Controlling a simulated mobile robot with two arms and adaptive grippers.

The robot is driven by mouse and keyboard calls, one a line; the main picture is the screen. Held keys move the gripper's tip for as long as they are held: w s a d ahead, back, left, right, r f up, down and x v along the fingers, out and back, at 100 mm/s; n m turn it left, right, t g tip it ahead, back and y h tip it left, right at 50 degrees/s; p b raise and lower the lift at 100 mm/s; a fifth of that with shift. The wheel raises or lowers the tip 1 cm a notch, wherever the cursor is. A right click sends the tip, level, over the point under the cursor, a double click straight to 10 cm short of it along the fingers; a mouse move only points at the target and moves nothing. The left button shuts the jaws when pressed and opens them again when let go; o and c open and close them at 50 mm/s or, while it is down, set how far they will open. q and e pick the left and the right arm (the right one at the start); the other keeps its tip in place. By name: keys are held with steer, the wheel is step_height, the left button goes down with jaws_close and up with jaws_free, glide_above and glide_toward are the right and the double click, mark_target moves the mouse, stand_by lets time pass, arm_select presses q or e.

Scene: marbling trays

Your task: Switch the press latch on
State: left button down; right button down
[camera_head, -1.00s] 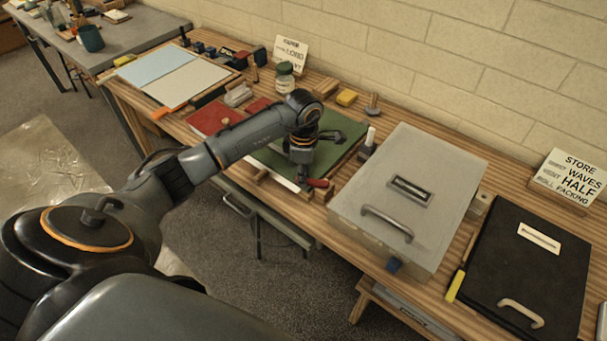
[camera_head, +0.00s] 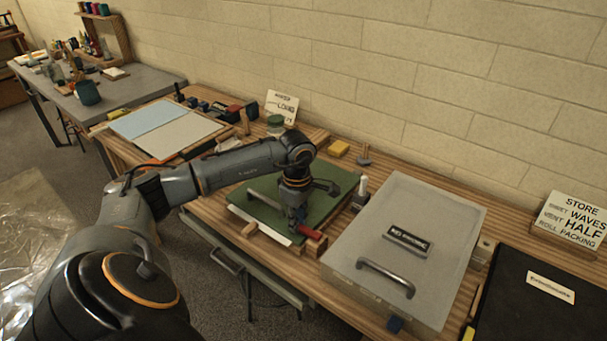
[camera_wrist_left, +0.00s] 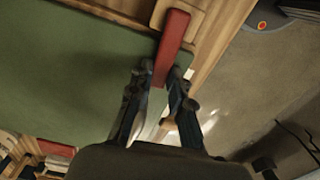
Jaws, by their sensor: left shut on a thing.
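The press has a green board (camera_head: 262,208) on a wooden frame at the table's front edge. A red handle (camera_head: 312,234), which looks like the press latch, lies at the board's front right corner. My left gripper (camera_head: 297,222) reaches down to it from above. In the left wrist view the red handle (camera_wrist_left: 173,42) runs up from between the fingers of my left gripper (camera_wrist_left: 162,84), beside the green board (camera_wrist_left: 70,75). The gripper is shut on the handle's lower part. The fingers hide that part, so I cannot tell the latch's exact position. My right gripper is not in view.
A large grey lidded box (camera_head: 410,240) stands close to the right of the press. A white-topped post (camera_head: 361,187) stands between them at the back. A black case (camera_head: 530,300) lies at the far right. A pale blue and grey board (camera_head: 165,130) lies left.

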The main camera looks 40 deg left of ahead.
arm_select(q)
steer(key=shift+w+m+b, duration=0.25)
steer(key=shift+m+b, duration=0.1)
steer(key=shift+m, duration=0.15)
steer(key=c, duration=1.2)
jaws_free()
steer(key=shift+r, duration=0.1)
step_height(320, 180, up, 12)
steer(key=shift+f, duration=0.1)
